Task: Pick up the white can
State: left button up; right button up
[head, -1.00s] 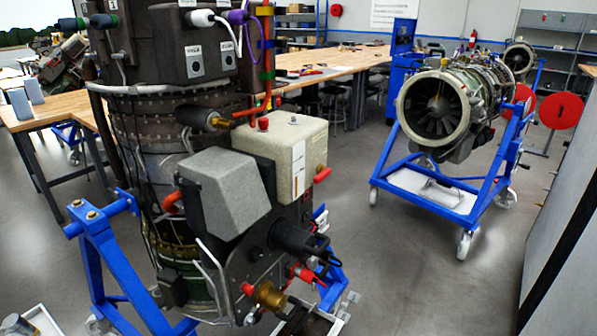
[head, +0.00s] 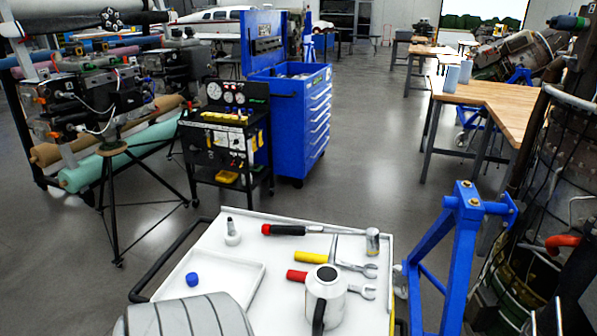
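Neither of my grippers is in view.
A grey ribbed rounded object (head: 185,318) fills the lower left. A blue stand (head: 462,250) is close on the right. Open floor lies behind.

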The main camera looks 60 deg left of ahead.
aim_at(326, 285)
jog(key=u, duration=1.65)
jog(key=k+j+z, duration=0.1)
jog(key=j, duration=0.3)
jog(key=k+j+z, duration=0.15)
jog(key=j, duration=0.3)
jog(key=k+j+z, duration=0.1)
jog(key=j, duration=0.3)
